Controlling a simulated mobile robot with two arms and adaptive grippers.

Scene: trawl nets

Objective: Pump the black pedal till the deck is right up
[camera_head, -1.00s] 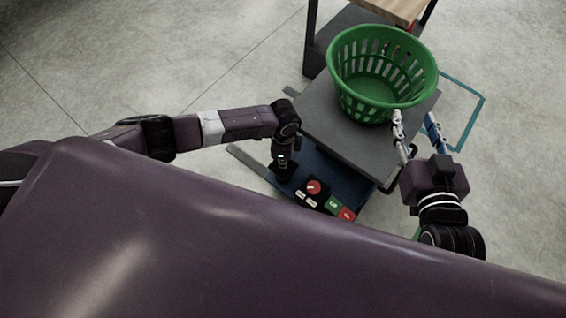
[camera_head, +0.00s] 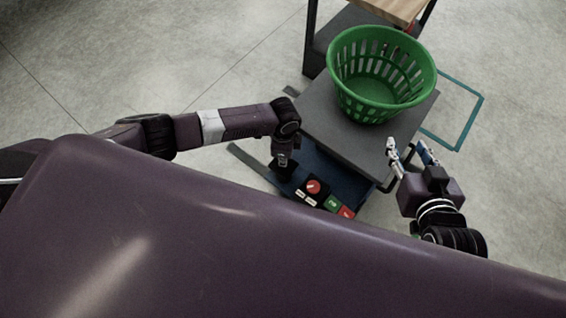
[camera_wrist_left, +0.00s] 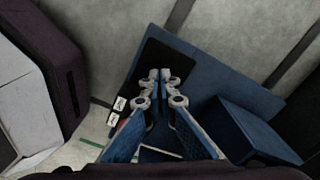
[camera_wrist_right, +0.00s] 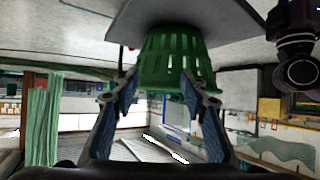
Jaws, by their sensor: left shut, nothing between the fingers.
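The lift table has a grey deck (camera_head: 330,130) above a blue base (camera_head: 345,180). A black pedal (camera_head: 282,173) sits at the base's near left corner; it also shows as a black plate in the left wrist view (camera_wrist_left: 150,62). My left gripper (camera_wrist_left: 160,76) is shut and empty, its fingertips pointing down over the black pedal. I cannot tell whether they touch it. In the head view my left gripper (camera_head: 282,160) is mostly hidden by its wrist. My right gripper (camera_head: 407,146) is open and empty beside the deck's right side, also seen open in its wrist view (camera_wrist_right: 160,95).
A green basket (camera_head: 372,103) stands on the deck. A red round control (camera_head: 314,187), a green patch (camera_head: 331,203) and a red patch (camera_head: 346,212) lie right of the pedal. A wooden-topped bench (camera_head: 395,8) stands behind. Floor at left is clear.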

